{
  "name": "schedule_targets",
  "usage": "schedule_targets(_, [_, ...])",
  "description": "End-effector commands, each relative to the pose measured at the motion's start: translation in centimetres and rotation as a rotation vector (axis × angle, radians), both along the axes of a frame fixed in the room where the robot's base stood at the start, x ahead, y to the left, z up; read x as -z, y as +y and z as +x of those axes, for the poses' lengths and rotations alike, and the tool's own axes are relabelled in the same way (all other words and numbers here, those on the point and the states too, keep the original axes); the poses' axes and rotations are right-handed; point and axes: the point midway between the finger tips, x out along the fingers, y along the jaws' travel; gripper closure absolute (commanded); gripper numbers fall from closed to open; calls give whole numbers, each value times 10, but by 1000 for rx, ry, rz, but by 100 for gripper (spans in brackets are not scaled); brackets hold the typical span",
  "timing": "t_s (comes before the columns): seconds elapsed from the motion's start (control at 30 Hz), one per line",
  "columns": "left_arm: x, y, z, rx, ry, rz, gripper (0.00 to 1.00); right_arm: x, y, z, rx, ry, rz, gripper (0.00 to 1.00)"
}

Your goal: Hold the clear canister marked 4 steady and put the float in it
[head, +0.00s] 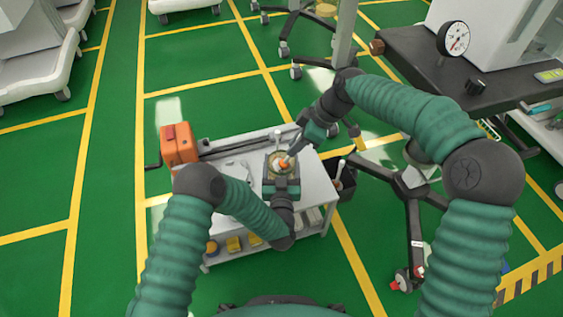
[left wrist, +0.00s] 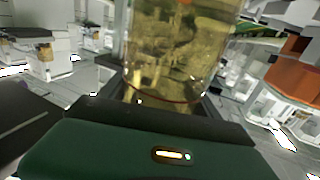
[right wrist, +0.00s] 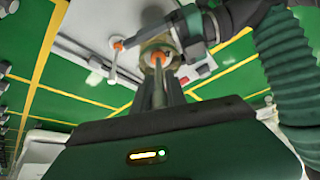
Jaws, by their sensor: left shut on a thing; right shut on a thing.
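The clear canister (head: 281,158) stands upright over the cart top, its wall yellowish in the left wrist view (left wrist: 172,50). No number is readable on it. My left gripper (head: 281,181) is shut around the canister from the near side. My right gripper (head: 297,148) is shut on the float and comes down from the upper right. The float (head: 284,163) shows as a small orange piece at the canister's mouth. In the right wrist view the orange float (right wrist: 158,57) lies in line with the canister's opening; I cannot tell how far inside it is.
The canister is over a small grey cart (head: 315,185) with an orange box (head: 179,144) at its back left. A second orange-topped piece (right wrist: 118,46) is close by. A dark bench with a gauge (head: 453,39) stands at the right, above a wheeled stand (head: 412,215).

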Motion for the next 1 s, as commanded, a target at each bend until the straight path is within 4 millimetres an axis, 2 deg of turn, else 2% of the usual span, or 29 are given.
schedule_targets(0.2, [0,0,0,0,0,0,84,0,0,0,0,0,0,100])
schedule_targets(0.23, [0,0,0,0,0,0,84,0,0,0,0,0,0,82])
schedule_targets(0.4, [0,0,0,0,0,0,84,0,0,0,0,0,0,59])
schedule_targets(0.43, [0,0,0,0,0,0,84,0,0,0,0,0,0,57])
schedule_targets(0.77, [0,0,0,1,0,0,84,-3,-2,0,1,-2,0,57])
schedule_targets(0.87, [0,0,0,1,0,0,84,-15,-9,0,3,-3,-1,57])
schedule_targets(1.0, [0,0,0,1,0,0,84,-47,-25,-3,4,-5,-1,57])
